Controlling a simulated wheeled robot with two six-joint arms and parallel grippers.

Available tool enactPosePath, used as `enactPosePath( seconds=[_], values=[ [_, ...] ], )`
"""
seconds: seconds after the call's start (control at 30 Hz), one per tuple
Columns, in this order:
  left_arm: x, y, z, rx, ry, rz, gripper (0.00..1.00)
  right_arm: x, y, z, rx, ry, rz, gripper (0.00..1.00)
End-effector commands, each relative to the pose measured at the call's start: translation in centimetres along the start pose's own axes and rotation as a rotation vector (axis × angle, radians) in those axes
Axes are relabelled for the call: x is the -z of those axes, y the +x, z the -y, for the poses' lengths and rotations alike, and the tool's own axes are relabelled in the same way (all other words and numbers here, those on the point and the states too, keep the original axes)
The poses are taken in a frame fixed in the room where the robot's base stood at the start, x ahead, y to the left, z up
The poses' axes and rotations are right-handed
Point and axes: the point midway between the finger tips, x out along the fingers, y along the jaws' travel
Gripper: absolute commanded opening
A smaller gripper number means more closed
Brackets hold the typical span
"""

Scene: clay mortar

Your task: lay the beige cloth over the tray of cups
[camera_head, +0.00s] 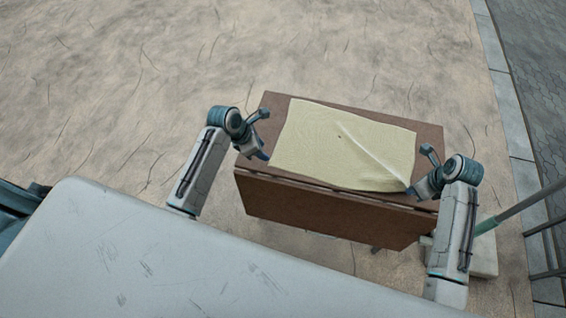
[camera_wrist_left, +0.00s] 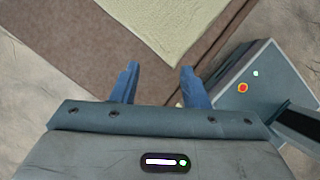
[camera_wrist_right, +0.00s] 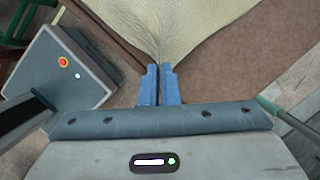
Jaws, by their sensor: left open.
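The beige cloth (camera_head: 345,140) lies spread over most of the brown table top, with a crease running to its near right corner. My right gripper (camera_head: 411,191) is at that corner. In the right wrist view its blue fingers (camera_wrist_right: 160,70) are closed on the gathered cloth (camera_wrist_right: 165,22). My left gripper (camera_head: 262,155) is at the table's left edge, beside the cloth and apart from it. In the left wrist view its fingers (camera_wrist_left: 158,78) are apart and empty, with the cloth (camera_wrist_left: 165,22) beyond them. No tray or cups show; I cannot tell whether they are beneath the cloth.
The brown table (camera_head: 270,108) has narrow bare strips around the cloth and a brown front panel. A green pole (camera_head: 515,207) and dark rails stand at the right. Bare ground lies behind and left of the table.

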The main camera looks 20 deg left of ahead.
Motion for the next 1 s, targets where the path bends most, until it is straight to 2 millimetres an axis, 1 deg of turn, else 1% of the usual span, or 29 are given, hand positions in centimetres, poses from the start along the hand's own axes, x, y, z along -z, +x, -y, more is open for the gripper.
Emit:
enactPosePath(
  seconds=[0.03, 0.17, 0.3, 0.43, 0.57, 1.0],
  values=[
    [1.1, -0.7, 0.1, -0.004, -0.001, 0.036, 0.41, 0.0, 0.0, 0.0, 0.0, 0.0, 0.0, 0.0],
    [2.1, -2.4, 0.7, -0.005, -0.006, 0.142, 0.41, 0.0, 0.0, 0.0, 0.0, 0.0, 0.0, 0.0],
    [2.6, -3.8, 1.3, 0.001, -0.013, 0.22, 0.41, 0.0, 0.0, 0.0, 0.0, 0.0, 0.0, 0.0],
    [2.5, -4.1, 1.6, 0.005, -0.018, 0.25, 0.41, 0.0, 0.0, 0.0, 0.0, 0.0, 0.0, 0.0],
    [2.2, -3.1, 1.6, 0.006, -0.02, 0.256, 0.41, 0.0, 0.0, 0.0, 0.0, 0.0, 0.0, 0.0],
    [0.7, 3.0, 1.6, 0.006, -0.021, 0.253, 0.41, 0.0, 0.0, 0.0, 0.0, 0.0, 0.0, 0.0]
  ],
)
